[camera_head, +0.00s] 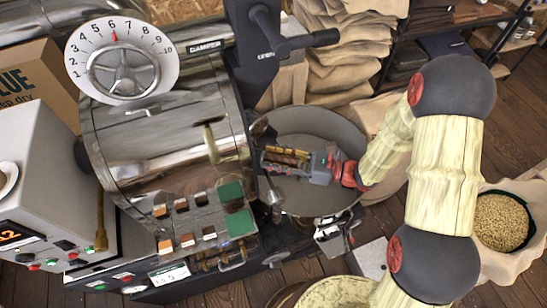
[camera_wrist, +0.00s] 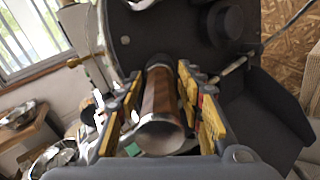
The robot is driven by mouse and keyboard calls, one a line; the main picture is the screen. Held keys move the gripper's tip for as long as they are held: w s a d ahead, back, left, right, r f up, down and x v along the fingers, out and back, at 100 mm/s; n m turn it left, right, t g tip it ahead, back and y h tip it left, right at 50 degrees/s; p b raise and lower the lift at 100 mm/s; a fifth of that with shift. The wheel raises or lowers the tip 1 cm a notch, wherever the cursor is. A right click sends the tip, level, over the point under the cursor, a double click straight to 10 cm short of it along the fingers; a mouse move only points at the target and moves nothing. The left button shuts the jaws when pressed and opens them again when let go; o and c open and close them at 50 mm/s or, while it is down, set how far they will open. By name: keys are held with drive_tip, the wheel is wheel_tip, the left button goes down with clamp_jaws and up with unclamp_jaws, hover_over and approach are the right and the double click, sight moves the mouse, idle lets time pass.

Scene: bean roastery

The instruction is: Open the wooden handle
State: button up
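The wooden handle (camera_wrist: 158,100) is a brown cylinder with a pale, shiny near end. In the wrist view it lies lengthwise between the two yellow-padded fingers of my gripper (camera_wrist: 160,88). The pads flank it closely, but I cannot tell whether they press on it. In the head view my gripper (camera_head: 287,159) is in front of the roaster (camera_head: 165,130), over the round bin. Brown shows between its fingers there. The far end of the handle meets the dark front plate (camera_wrist: 150,40) of the roaster in the wrist view.
The round metal cooling bin (camera_head: 330,120) lies under my gripper. A control panel (camera_head: 205,218) with several switches is to its left. A black damper lever (camera_head: 310,40) sticks out above. A sack of beans (camera_head: 503,222) stands at the right, and stacked sacks (camera_head: 330,50) are behind.

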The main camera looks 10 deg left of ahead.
clamp_jaws()
idle(0.6)
